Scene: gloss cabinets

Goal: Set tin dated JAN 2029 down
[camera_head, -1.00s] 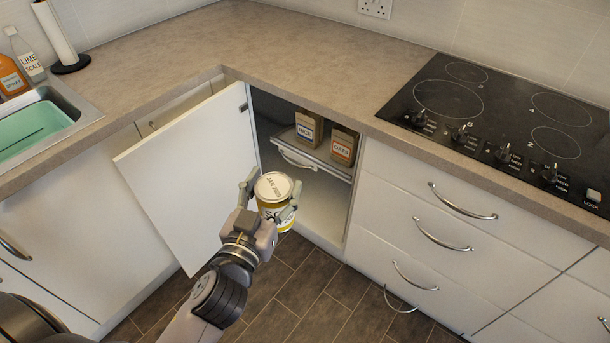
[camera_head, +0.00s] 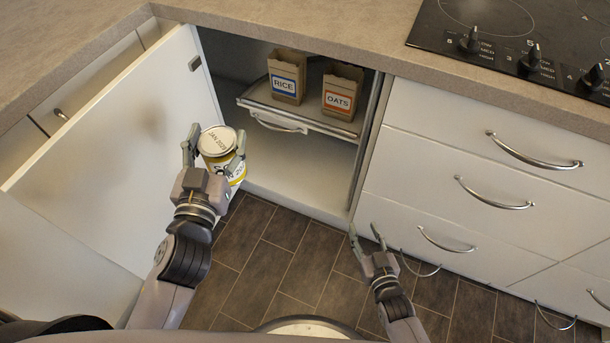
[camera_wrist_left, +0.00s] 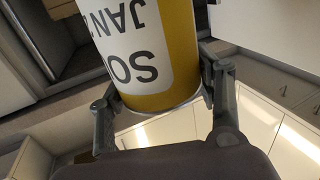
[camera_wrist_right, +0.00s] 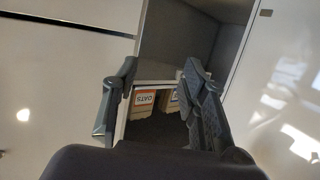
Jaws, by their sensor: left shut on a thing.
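The tin's label shows upside down between the fingers in the left wrist view (camera_wrist_left: 140,50). My right gripper (camera_head: 367,240) is empty with its fingers apart, low in front of the drawers. Its spread fingers also show in the right wrist view (camera_wrist_right: 158,95).
The cabinet door (camera_head: 120,150) stands open at the left. Inside, a pull-out shelf (camera_head: 300,118) holds a RICE bag (camera_head: 287,78) and an OATS bag (camera_head: 341,90). The cabinet floor (camera_head: 300,180) below it looks clear. Drawers with handles (camera_head: 495,195) are at the right.

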